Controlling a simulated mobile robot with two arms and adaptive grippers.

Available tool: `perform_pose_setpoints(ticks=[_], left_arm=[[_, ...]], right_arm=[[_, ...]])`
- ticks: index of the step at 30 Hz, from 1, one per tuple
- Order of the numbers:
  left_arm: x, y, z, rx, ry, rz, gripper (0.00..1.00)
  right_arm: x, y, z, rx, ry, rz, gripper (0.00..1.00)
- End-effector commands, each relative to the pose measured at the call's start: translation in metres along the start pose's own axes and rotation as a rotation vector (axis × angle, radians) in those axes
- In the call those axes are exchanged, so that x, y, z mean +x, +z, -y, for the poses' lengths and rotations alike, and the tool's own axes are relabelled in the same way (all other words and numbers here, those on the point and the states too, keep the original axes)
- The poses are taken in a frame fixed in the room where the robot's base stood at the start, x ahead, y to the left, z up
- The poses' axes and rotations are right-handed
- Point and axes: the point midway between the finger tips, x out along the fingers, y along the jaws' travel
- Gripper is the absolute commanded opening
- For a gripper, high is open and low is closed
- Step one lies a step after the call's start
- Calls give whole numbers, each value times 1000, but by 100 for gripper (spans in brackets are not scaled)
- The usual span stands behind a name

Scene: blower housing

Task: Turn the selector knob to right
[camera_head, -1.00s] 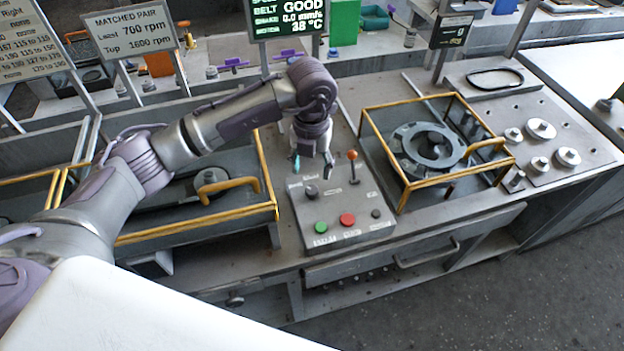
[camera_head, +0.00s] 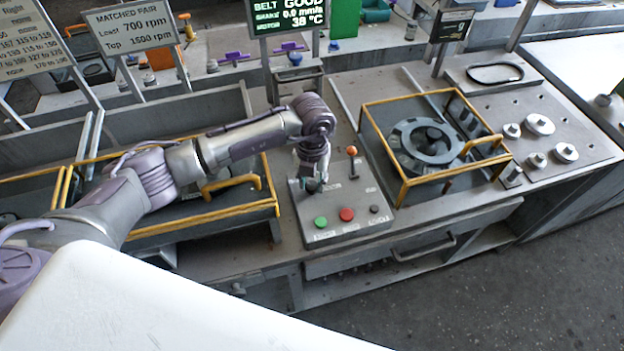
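The grey control panel (camera_head: 348,220) stands on the bench in the middle of the head view. The dark selector knob (camera_head: 313,186) is at its upper left, mostly covered by my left gripper (camera_head: 313,183). The gripper points down with its fingertips at the knob, one finger to each side as far as I can see. Whether the fingers touch the knob is too small to tell. A lever with an orange ball (camera_head: 351,151) stands just right of the gripper. Below are a green button (camera_head: 320,222) and a red button (camera_head: 346,214). My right gripper is not in view.
A yellow-framed guard (camera_head: 403,190) around a round dark housing stands right of the panel. Another yellow-railed bay (camera_head: 200,224) lies left, under my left arm. A sign showing belt, shake and motor readings (camera_head: 289,16) stands behind. Discs (camera_head: 539,124) sit at far right.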

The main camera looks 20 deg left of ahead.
Motion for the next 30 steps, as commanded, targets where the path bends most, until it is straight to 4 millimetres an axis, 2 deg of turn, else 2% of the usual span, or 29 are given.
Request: perform_pose_setpoints(ticks=[1, 4, 5, 11, 17, 30], left_arm=[[0, 0, 0, 0, 0, 0, 19], [0, 0, 0, 0, 0, 0, 2], [0, 0, 0, 0, 0, 0, 0], [0, 0, 0, 15, 0, 1, 0], [3, 1, 0, 89, 1, 2, 0], [6, 1, 0, 461, 1, 5, 0]], right_arm=[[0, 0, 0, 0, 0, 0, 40], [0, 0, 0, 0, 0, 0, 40], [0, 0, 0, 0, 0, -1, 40], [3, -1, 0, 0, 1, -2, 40], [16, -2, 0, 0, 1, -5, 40], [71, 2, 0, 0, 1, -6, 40]])
